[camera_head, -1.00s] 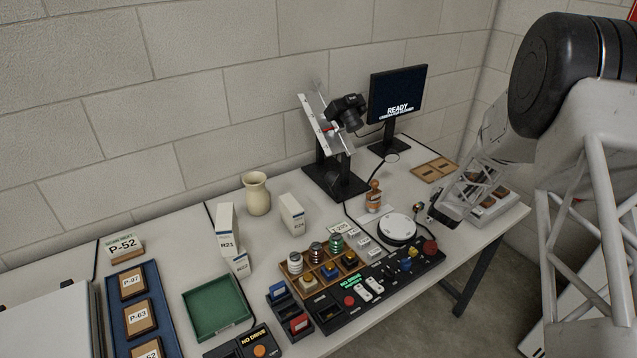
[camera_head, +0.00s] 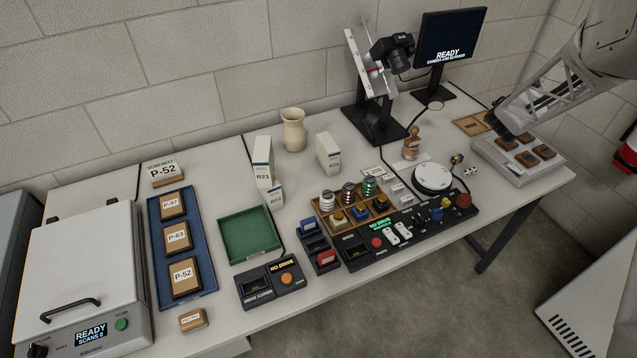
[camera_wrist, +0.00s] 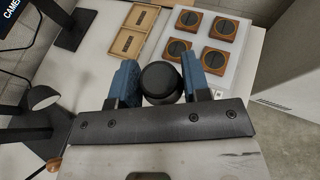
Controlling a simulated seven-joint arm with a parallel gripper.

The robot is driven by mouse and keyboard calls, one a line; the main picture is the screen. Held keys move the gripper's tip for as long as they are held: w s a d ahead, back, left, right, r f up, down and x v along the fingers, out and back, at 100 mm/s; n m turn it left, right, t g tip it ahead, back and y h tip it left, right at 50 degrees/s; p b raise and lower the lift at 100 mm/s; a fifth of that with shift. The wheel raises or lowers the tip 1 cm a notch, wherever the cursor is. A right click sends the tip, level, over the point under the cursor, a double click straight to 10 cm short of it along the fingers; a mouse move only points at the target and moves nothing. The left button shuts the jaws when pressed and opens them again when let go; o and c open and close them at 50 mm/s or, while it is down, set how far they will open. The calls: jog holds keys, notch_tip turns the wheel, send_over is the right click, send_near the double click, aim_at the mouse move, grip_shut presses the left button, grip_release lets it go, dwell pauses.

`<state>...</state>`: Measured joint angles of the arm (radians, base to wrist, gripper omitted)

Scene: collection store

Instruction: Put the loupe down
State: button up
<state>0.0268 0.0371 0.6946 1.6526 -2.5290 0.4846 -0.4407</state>
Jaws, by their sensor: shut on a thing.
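My gripper (camera_wrist: 161,82) has its two blue fingers closed around a round black piece, the loupe (camera_wrist: 161,84), seen end-on in the wrist view. In the head view my gripper (camera_head: 497,126) is at the right end of the table, between the wooden tray and the grey plate; the loupe cannot be made out there. Whether the loupe touches anything below is not clear.
A grey plate (camera_head: 548,172) with several brown blocks lies close to my gripper. The monitor (camera_head: 448,40) and the camera stand (camera_head: 372,122) rise to the left. A white round disc (camera_head: 432,177), a wooden stamp (camera_head: 411,142) and the control panel (camera_head: 395,245) lie nearer the front.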

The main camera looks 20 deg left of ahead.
jog(key=shift+d+m+g+h, duration=0.5)
jog(key=shift+d+m+h, duration=0.05)
jog(key=shift+m+h, duration=0.35)
jog(key=s+d+f+m+g+h, duration=0.3)
jog(key=s+f+m+g+h, duration=0.3)
jog(key=m+g, duration=0.7)
jog(key=s+a+f+m+g+y, duration=0.3)
jog(key=s+a+m+g+y, duration=0.35)
jog(key=m+g, duration=0.55)
jog(key=s+a+m+t+y, duration=0.3)
jog(key=s+a+m+y, duration=0.1)
jog(key=a+m+y, duration=1.1)
jog(key=w+a+r+m+t+y, duration=0.3)
jog(key=a+r+m+t, duration=0.25)
jog(key=a+r, duration=0.5)
notch_tip(320, 180, down, 13)
jog(key=a, duration=0.2)
jog(key=shift+w, duration=0.3)
